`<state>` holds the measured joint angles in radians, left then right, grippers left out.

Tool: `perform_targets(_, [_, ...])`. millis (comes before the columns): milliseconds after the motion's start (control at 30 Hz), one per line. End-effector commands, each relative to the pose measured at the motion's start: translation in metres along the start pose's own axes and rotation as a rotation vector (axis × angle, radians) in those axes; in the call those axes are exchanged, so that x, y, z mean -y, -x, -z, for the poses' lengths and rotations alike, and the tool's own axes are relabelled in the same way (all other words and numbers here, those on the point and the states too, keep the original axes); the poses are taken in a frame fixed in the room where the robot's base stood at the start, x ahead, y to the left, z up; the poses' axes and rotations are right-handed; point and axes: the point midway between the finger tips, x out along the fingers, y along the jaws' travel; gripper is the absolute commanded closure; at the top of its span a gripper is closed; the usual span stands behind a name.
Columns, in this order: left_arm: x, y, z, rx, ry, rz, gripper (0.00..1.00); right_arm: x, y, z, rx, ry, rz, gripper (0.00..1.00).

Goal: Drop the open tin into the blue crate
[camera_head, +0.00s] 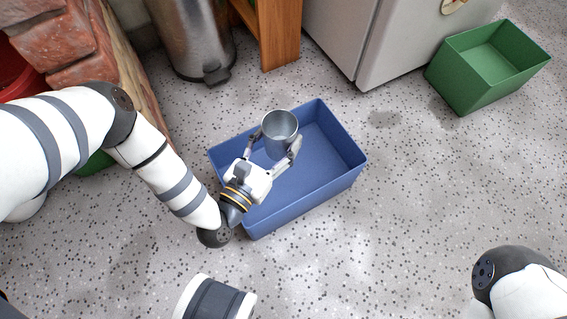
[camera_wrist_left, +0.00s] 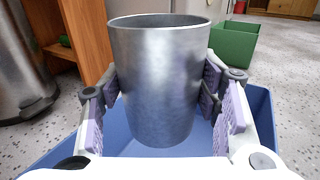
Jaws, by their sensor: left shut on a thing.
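The open tin (camera_head: 281,133) is a plain grey metal cylinder, open at the top and upright. My left gripper (camera_head: 275,145) is shut on it, with one finger on each side. In the left wrist view the tin (camera_wrist_left: 160,85) fills the middle between the finger pads. The blue crate (camera_head: 322,196) stands on the floor, and the tin is held over it. The crate (camera_wrist_left: 262,110) shows behind and below the tin in the left wrist view. The tin hides part of the crate's inside. My right gripper is out of view; only part of that arm shows at lower right.
A green crate (camera_head: 469,83) stands at the upper right, apart from the blue one. A metal pedal bin (camera_head: 190,35), a wooden unit (camera_head: 277,35) and a grey cabinet (camera_head: 375,40) line the back. Brickwork (camera_head: 62,42) is at upper left.

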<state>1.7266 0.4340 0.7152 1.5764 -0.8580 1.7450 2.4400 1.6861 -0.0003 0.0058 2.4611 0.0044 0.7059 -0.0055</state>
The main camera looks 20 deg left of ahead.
Motion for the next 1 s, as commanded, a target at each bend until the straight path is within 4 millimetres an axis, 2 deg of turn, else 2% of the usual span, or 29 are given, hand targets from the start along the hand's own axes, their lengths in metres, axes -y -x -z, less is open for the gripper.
perform_targets(33, [0.000,0.000,-0.001,0.000,0.000,0.000,0.42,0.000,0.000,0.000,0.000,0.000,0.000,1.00])
perform_targets(133, [0.000,0.000,-0.001,0.000,0.000,0.000,0.20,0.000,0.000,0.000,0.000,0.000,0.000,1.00])
perform_targets(433, [0.000,0.001,0.000,-0.001,0.000,0.000,0.20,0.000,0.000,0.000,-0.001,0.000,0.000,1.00])
perform_targets(500, [0.000,0.006,0.000,-0.003,0.000,0.001,0.20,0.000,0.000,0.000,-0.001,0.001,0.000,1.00])
perform_targets(567, [0.000,0.016,0.001,-0.004,0.001,0.002,0.20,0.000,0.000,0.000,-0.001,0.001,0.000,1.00])
perform_targets(800, [0.000,0.081,0.001,-0.005,0.002,0.001,0.20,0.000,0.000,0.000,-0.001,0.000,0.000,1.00])
perform_targets(900, [0.000,0.102,0.001,-0.004,0.000,0.000,0.20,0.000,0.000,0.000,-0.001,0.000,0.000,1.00])
perform_targets(1000, [0.000,0.115,0.000,-0.002,0.001,0.000,0.20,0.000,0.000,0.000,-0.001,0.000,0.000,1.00])
